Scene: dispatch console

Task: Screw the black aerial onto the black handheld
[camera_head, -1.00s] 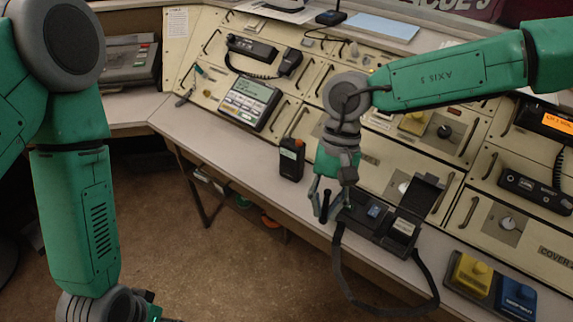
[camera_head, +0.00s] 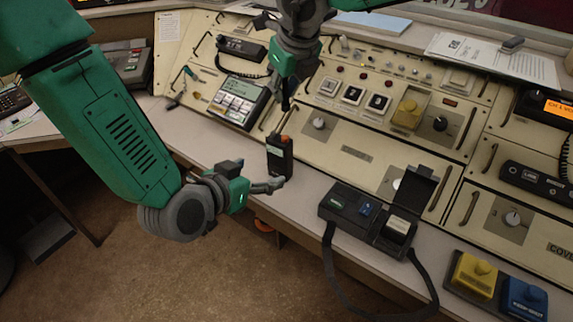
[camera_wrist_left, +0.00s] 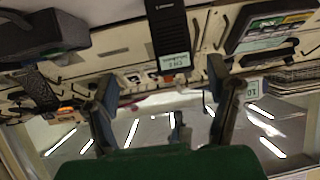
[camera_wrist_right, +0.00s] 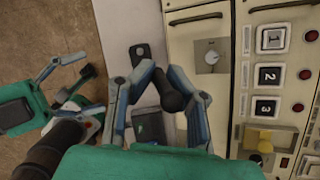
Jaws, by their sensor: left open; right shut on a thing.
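The black handheld (camera_head: 279,158) stands upright on the desk ledge, with an orange part on top. My left gripper (camera_head: 272,186) is open, low beside it on the floor side. In the left wrist view the handheld (camera_wrist_left: 168,38) shows ahead, roughly centred between the spread fingers (camera_wrist_left: 163,95) and apart from them. My right gripper (camera_head: 287,92) is above the handheld, shut on the black aerial (camera_wrist_right: 172,90). The aerial (camera_head: 285,104) points down, apart from the handheld. In the right wrist view a dark shape with a round hole (camera_wrist_right: 140,53) looks like the handheld's top.
An open black case (camera_head: 345,207) with a hanging strap stands right of the handheld. Yellow (camera_head: 474,274) and blue (camera_head: 523,297) button boxes sit at the lower right. The console (camera_head: 350,155) with knobs and handles rises behind. A keypad unit (camera_head: 240,100) is at the left.

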